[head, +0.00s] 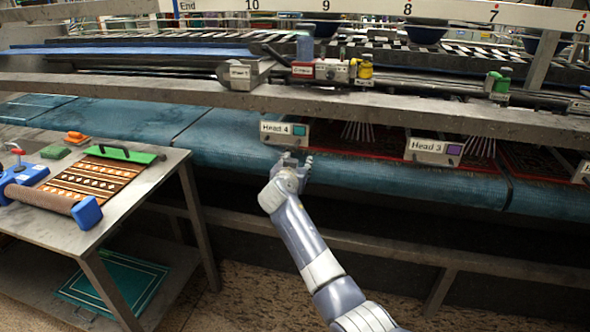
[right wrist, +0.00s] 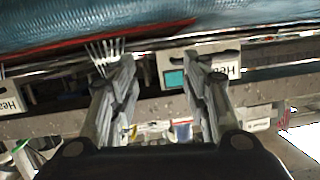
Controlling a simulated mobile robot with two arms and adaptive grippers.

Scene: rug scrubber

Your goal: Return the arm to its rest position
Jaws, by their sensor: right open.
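My right gripper (head: 295,162) is stretched out toward the machine, in front of and just below the white box labelled Head 4 (head: 285,131). In the right wrist view its two fingers (right wrist: 160,95) are spread apart with nothing between them. The Head 4 box also shows there, upside down, behind the right finger (right wrist: 225,72). I cannot tell from these views whether the gripper touches the box. My left gripper is in neither view.
The Head 3 box (head: 434,150) hangs to the right under a long grey rail (head: 350,103). Blue rollers (head: 235,145) run below. A metal table (head: 150,190) at left holds a patterned rug sample (head: 92,181) and a blue-ended roller (head: 50,200). Speckled floor (head: 250,290) lies open in front.

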